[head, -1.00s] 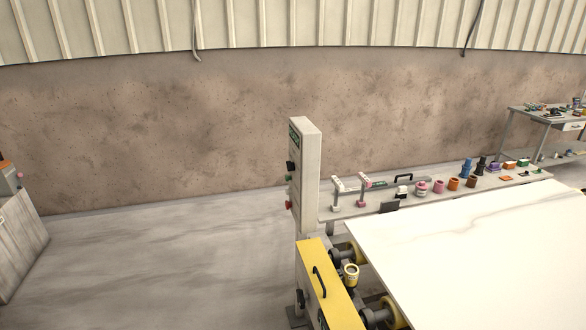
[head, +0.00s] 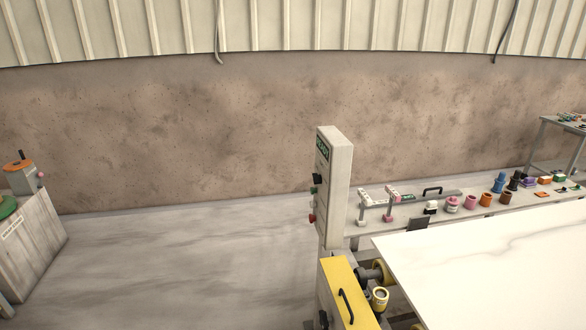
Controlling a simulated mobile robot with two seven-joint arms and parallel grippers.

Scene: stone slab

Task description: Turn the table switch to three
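A tall pale control box (head: 341,185) stands upright right of the middle in the head view. Its left-facing side carries a green label, a black knob (head: 317,179), and green and red buttons (head: 312,218) below it. I cannot read any number at the knob or tell its setting. Another small black knob (head: 323,318) shows low on the yellow-topped machine (head: 346,290) under the box; its markings are not readable. Neither of my grippers is in view.
A large white slab (head: 490,260) lies at the right. Behind it a long shelf (head: 400,225) holds several coloured tools and cups. A grey cabinet (head: 30,240) with a machine on top stands at the far left. The floor (head: 180,270) between is clear.

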